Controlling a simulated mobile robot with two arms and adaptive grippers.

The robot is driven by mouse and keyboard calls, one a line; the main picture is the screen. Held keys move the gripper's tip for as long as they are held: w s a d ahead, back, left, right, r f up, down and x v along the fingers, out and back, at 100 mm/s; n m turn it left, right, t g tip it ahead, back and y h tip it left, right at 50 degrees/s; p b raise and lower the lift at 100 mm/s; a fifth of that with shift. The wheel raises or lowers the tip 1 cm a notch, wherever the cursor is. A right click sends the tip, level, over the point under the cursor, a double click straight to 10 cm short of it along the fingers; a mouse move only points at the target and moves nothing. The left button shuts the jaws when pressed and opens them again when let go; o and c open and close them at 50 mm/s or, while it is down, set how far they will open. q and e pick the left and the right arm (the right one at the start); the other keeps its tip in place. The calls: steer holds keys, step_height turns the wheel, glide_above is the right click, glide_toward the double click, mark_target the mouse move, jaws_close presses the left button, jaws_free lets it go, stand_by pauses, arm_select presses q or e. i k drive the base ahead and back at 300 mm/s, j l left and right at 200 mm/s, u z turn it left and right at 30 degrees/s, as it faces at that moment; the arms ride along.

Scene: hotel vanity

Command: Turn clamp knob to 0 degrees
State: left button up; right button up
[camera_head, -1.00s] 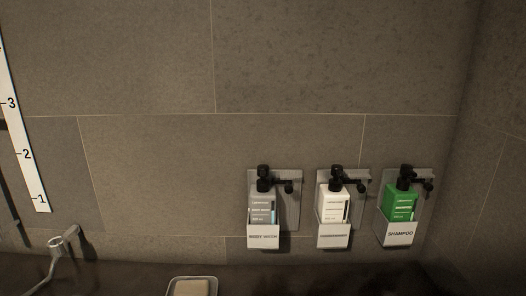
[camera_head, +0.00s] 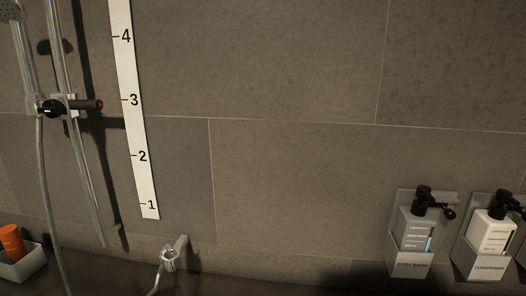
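The hand shower (camera_head: 10,11) is cut off at the top left corner, above the clamp. A white scale strip (camera_head: 130,100) with numbers 1 to 4 in view stands on the wall right of the knob. Neither of my grippers is in view.
A hose (camera_head: 44,190) hangs below the clamp. A wall outlet fitting (camera_head: 170,258) is low on the wall. A white tray (camera_head: 22,266) holds an orange bottle (camera_head: 11,241) at the lower left. Dispensers of body wash (camera_head: 418,228) and conditioner (camera_head: 494,235) hang at right. The middle wall is bare.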

mark_target(53, 108)
steer(key=i+j+u, duration=0.1)
steer(key=j, duration=0.25)
steer(key=i+j+u, duration=0.1)
steer(key=j, duration=0.25)
steer(key=i+j+z, duration=0.2)
steer(key=j, duration=0.75)
steer(key=j+z, duration=0.15)
steer(key=j, duration=0.8)
